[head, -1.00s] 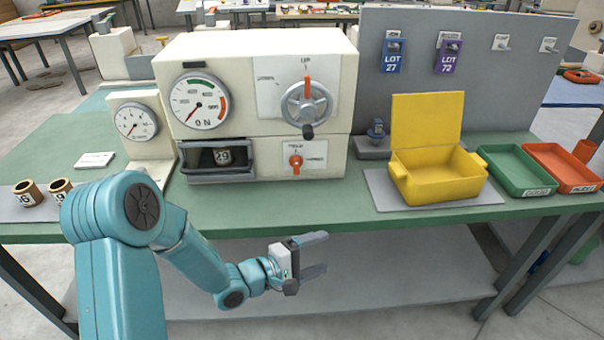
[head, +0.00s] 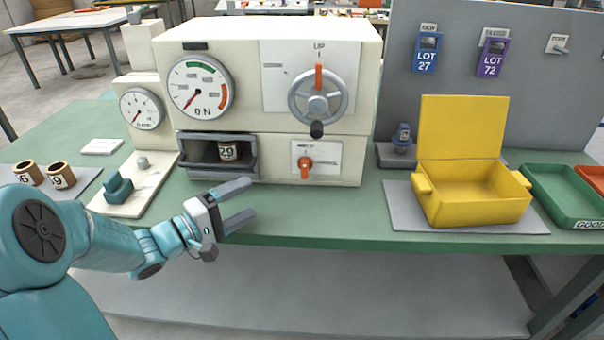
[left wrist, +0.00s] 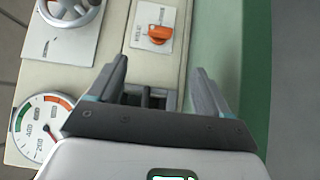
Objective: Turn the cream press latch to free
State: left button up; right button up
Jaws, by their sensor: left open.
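The cream press (head: 270,75) stands on the green bench. Its latch (head: 305,163) is a small orange knob on a white plate low on the press's front, its lever pointing down. The plate's lettering is too small to read surely. The latch (left wrist: 159,34) also shows in the left wrist view, ahead of the fingers. My left gripper (head: 248,198) is open and empty, in front of the press near the bench's front edge, lower left of the latch and apart from it. Its two fingers (left wrist: 160,70) show spread in the wrist view. My right gripper is out of view.
Above the latch are a grey handwheel (head: 318,97) and a dial (head: 201,87). An open drawer (head: 215,172) holds a cup marked 29 (head: 228,150). A yellow lidded box (head: 470,195) stands to the right. The bench between press and box is mostly clear.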

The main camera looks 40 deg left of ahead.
aim_at(305, 167)
pick_arm(q)
jog(key=b+x, duration=0.1)
jog(key=x, duration=1.5)
jog(key=shift+d, duration=0.2)
jog(key=shift+c, duration=0.4)
jog(key=c, duration=1)
